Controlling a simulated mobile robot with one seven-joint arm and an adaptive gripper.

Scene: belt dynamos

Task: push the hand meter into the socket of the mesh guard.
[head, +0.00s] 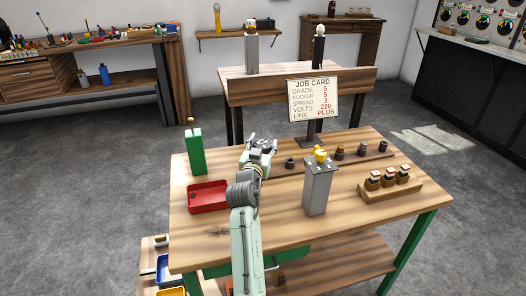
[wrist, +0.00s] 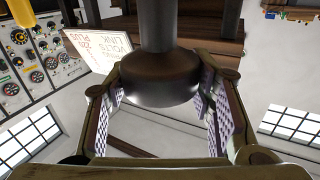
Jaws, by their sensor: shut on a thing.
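My gripper (head: 260,147) is over the back middle of the front workbench. In the wrist view my gripper (wrist: 165,112) has its two pads on either side of a dark, round-ended piece (wrist: 160,82) with a grey stem, and is shut on it. I cannot tell whether this piece is the hand meter. The held piece is not clear in the head view. No mesh guard or its socket can be made out for certain. A grey box post with a yellow top (head: 318,185) stands to the right of my gripper.
A red tray (head: 207,196) and a green post (head: 194,151) are left of my arm. Several dark cylinders stand along a wooden strip (head: 325,163) behind the grey post. A wooden block with jars (head: 390,191) is at the right. The job card (head: 313,98) stands at the back.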

